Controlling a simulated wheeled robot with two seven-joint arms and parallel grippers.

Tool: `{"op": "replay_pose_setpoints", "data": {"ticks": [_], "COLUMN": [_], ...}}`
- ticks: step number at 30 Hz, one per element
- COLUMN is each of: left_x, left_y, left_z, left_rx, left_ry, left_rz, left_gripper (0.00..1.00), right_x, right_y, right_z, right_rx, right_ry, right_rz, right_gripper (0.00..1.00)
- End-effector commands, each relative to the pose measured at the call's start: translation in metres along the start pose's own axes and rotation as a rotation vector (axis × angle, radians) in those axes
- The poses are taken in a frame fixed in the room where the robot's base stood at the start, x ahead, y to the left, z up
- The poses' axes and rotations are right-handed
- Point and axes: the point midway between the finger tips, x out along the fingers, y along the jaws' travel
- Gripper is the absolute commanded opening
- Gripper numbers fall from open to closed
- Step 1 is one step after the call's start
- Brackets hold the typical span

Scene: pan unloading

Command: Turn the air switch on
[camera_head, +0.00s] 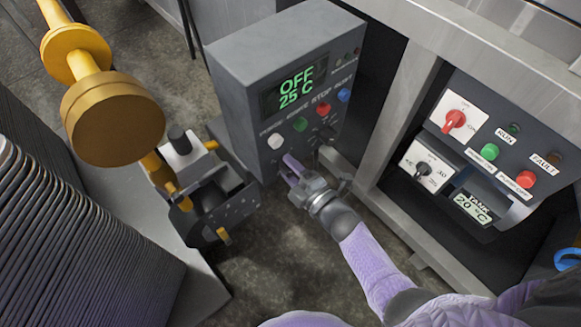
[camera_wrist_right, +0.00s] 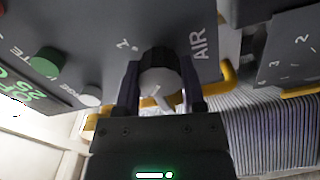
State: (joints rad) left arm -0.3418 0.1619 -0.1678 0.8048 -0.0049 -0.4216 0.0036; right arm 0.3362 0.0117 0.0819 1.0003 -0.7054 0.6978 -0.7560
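The air switch (camera_wrist_right: 160,75) is a round black knob with a white pointer mark, beside the printed word AIR in the right wrist view. My right gripper (camera_wrist_right: 160,88) has one finger on each side of the knob, with no clear gap, and appears shut on it. In the head view my right gripper (camera_head: 289,168) is at the lower front of the grey control box (camera_head: 235,95), covering the knob. The box's display (camera_head: 297,88) reads OFF and 25 C in green. My left gripper is out of view.
White (camera_head: 277,141), green (camera_head: 300,124), red and blue buttons sit above my right gripper. A second panel (camera_head: 515,125) with a red rotary switch (camera_head: 454,120) stands at the right. A gold shaft (camera_head: 112,118) and dark ribbed stacks (camera_head: 60,230) fill the left.

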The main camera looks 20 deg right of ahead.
Motion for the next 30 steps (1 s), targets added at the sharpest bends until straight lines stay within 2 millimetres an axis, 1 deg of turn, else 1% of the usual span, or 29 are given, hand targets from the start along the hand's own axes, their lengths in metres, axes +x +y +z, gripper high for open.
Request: {"op": "replay_pose_setpoints", "data": {"ticks": [1,2,3,5,6,12,17,23,30], "left_x": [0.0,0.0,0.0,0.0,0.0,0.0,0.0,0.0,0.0], "left_y": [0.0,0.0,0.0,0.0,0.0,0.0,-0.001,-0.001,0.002], "left_z": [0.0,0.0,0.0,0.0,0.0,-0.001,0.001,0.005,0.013], "left_rx": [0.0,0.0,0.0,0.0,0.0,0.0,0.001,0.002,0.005], "left_ry": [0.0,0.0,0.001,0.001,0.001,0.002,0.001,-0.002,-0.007], "left_rz": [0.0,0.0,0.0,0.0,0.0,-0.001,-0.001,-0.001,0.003], "left_gripper": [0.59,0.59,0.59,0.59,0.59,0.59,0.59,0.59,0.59], "right_x": [0.0,0.0,0.0,0.0,0.0,0.0,0.0,0.0,0.0], "right_y": [0.0,0.0,0.0,0.0,0.0,0.0,0.0,0.0,0.001], "right_z": [0.0,0.0,0.0,0.0,0.0,0.0,0.0,0.0,0.001], "right_rx": [0.0,0.0,0.0,0.0,0.0,0.011,0.064,0.202,0.427], "right_ry": [0.0,0.0,0.0,0.0,0.0,0.0,0.001,0.001,0.0], "right_rz": [0.0,0.0,0.0,0.0,0.0,0.0,0.0,-0.001,-0.001], "right_gripper": [0.32,0.25,0.17,0.04,0.0,0.0,0.0,0.0,0.0]}}
